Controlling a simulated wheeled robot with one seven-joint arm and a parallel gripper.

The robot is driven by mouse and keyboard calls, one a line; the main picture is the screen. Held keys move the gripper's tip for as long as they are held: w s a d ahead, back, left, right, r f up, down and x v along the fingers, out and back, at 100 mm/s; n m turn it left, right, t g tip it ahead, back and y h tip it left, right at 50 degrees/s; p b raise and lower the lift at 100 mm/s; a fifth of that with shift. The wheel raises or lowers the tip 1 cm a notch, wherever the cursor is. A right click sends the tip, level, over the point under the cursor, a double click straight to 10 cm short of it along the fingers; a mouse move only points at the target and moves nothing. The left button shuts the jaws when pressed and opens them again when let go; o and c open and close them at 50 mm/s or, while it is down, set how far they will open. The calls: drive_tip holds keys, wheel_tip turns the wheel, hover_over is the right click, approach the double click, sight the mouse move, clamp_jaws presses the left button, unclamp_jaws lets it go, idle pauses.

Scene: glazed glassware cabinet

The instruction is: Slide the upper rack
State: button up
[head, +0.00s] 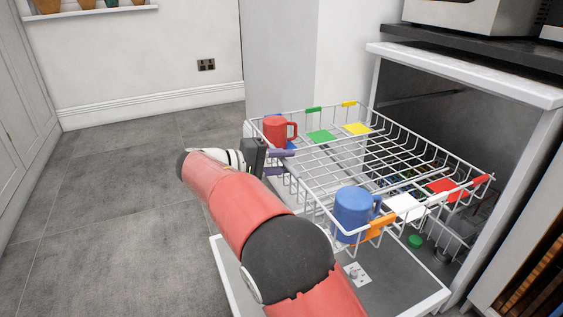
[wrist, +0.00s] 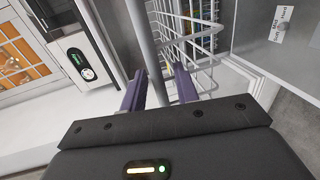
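The upper rack (head: 345,165) is a white wire basket standing well out of the open cabinet on the right in the head view. Its wires also show in the wrist view (wrist: 208,42). My gripper (head: 278,162) is at the rack's outer left side, below the red mug. In the wrist view its two purple fingers (wrist: 157,82) stand apart, with a grey bar (wrist: 146,40) running between them. I cannot tell whether either finger touches the bar. A red mug (head: 278,132) and a blue mug (head: 353,208) stand upright in the rack.
Coloured patches lie in the rack, among them green (head: 321,136), yellow (head: 357,129) and white (head: 405,207). The lowered door (head: 400,277) lies beneath the rack. The cabinet's side panel (head: 515,145) stands at right. Grey floor (head: 110,190) at left is clear.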

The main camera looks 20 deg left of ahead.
drive_tip(key=p+v, duration=0.1)
drive_tip(key=v, duration=0.7)
idle(0.5)
